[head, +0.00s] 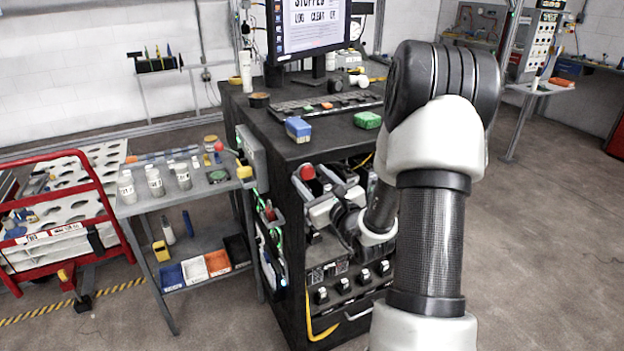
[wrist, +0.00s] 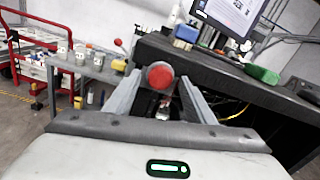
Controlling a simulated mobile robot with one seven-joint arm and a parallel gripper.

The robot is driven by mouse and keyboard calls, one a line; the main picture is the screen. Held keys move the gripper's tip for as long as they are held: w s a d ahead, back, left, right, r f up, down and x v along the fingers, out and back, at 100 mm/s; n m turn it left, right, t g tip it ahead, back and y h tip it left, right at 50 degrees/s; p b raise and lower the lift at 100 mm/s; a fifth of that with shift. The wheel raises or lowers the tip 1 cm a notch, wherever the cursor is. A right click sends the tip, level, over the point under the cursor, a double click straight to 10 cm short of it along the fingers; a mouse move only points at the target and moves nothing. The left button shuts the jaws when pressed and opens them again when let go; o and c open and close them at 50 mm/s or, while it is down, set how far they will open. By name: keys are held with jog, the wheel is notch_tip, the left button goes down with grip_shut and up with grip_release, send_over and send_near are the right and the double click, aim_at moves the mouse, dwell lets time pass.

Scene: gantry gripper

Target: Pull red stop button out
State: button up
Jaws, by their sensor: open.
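A round red button (head: 307,172) is at the front of the dark cabinet, below its top. In the wrist view the red button (wrist: 160,75) appears between the two grey fingers of my gripper (wrist: 159,84), with a gap on each side. My gripper (head: 318,187) is open, and in the head view its fingers are close to the button. I cannot tell how deep the button sits between the fingers. The button's mount is mostly hidden by my gripper.
The cabinet top (head: 330,133) holds a monitor (head: 307,27), a keyboard, a blue block (head: 298,129) and a green block (head: 367,120). A grey side table (head: 205,203) with cups and small bins stands at left. A red cart (head: 70,175) is farther left. Open floor lies at right.

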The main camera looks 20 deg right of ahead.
grip_shut()
jog(key=shift+s+f+b, duration=0.15)
jog(key=shift+s+b, duration=0.25)
jog(key=shift+b, duration=0.1)
jog(key=shift+s, duration=0.1)
grip_release()
jog(key=shift+s, duration=0.1)
jog(key=s+p, duration=1.1)
jog(key=s, duration=0.6)
jog(key=shift+s+d, duration=0.15)
jog(key=shift+d, duration=0.2)
jog(key=shift+r, duration=0.2)
